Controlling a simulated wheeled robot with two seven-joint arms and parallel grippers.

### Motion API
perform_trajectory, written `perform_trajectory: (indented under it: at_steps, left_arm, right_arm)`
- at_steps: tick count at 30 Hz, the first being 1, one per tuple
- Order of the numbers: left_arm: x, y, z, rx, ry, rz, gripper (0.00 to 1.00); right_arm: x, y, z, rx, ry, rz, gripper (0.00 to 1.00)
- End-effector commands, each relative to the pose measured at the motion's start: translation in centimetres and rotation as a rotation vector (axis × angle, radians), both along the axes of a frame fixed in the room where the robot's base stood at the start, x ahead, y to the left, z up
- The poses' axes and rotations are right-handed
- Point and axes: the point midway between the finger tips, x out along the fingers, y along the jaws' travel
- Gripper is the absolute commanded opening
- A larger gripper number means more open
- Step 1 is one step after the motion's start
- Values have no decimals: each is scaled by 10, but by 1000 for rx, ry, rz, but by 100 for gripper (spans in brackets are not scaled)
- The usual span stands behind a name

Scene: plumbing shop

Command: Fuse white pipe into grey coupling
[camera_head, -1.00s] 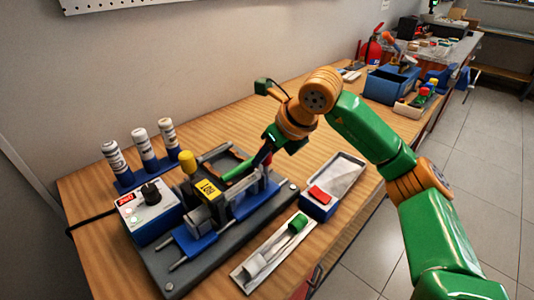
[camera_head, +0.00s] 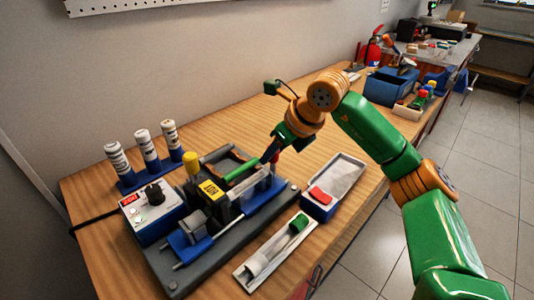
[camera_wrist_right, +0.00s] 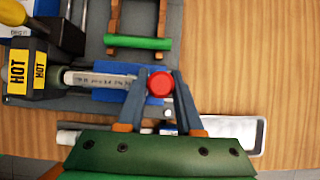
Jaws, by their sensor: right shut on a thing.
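My right gripper (camera_head: 275,148) is over the right end of the fusing machine. In the right wrist view its fingers (camera_wrist_right: 160,88) are closed around a round red knob (camera_wrist_right: 160,83). The white pipe (camera_wrist_right: 95,78), with dark writing, lies level in the blue holder (camera_wrist_right: 115,96) beside the knob. Its left end meets the dark heater block (camera_wrist_right: 40,72) with yellow HOT labels; whether it enters is unclear. In the head view the heater's label (camera_head: 211,190) faces up. A grey piece (camera_head: 194,226), possibly the coupling, sits on the left blue carriage. My left gripper is out of view.
A green handle bar (camera_head: 241,170) lies behind the heater. A control box (camera_head: 152,212) and several marked cylinders (camera_head: 148,150) stand at the left.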

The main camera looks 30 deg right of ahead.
Motion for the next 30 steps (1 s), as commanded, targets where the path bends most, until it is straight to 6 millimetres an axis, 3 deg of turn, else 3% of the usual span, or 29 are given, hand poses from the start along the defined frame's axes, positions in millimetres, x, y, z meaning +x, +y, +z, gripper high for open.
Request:
perform_trajectory:
  at_steps: [14, 30]
  left_arm:
    - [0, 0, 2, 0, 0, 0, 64]
    - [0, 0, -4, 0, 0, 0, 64]
  right_arm:
    - [1, -3, 1, -1, -5, -2, 4]
    - [-11, 33, 2, 0, -8, 1, 4]
